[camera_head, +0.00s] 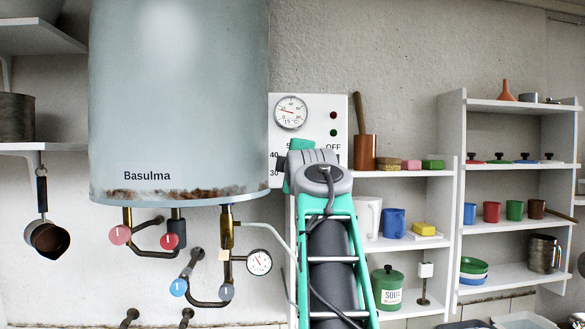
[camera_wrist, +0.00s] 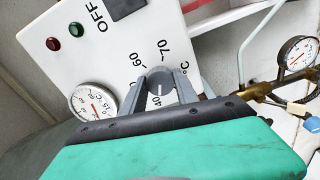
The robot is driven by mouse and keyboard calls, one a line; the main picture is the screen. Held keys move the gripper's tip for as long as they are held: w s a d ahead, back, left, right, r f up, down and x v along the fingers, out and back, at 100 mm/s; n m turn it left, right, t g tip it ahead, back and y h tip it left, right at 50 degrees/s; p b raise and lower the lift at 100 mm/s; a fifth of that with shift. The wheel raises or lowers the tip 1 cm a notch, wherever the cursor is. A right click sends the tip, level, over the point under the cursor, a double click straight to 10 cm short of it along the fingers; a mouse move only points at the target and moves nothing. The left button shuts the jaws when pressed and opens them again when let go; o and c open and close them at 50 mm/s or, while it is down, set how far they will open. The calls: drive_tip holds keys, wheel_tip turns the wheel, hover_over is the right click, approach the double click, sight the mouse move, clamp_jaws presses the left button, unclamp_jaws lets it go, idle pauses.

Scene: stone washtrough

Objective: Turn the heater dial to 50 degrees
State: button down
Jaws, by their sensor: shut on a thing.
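The heater dial sits on the white control panel (camera_head: 315,110), right of the grey-blue boiler (camera_head: 180,90). My gripper (camera_head: 297,165) hides the dial in the head view. In the wrist view my gripper's grey fingers (camera_wrist: 160,88) are shut around the dial at the panel (camera_wrist: 140,30). The numbers 40, 60 and 70 show around the fingers there, with OFF farther up left. In the head view 40, 30 and part of 50 show left of my gripper. The dial's pointer is mostly covered, so I cannot tell its exact setting.
A round thermometer (camera_head: 291,112) and two indicator lamps (camera_head: 333,115) are on the panel. Taps, pipes and a pressure gauge (camera_head: 259,262) are below the boiler. Shelves (camera_head: 400,173) with mugs, soaps and a green soda jar (camera_head: 387,287) stand close on the right.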

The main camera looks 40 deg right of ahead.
drive_tip(key=shift+s+a+r+m+b, duration=0.1)
drive_tip(key=shift+r+m+b, duration=0.1)
drive_tip(key=shift+m, duration=3)
drive_tip(key=shift+r+m+b, duration=0.15)
drive_tip(key=shift+m+b, duration=0.05)
drive_tip(key=shift+m, duration=3)
drive_tip(key=shift+r, duration=0.1)
drive_tip(key=c, duration=1.3)
unclamp_jaws()
drive_tip(key=o, duration=0.4)
drive_tip(key=shift+f, duration=0.3)
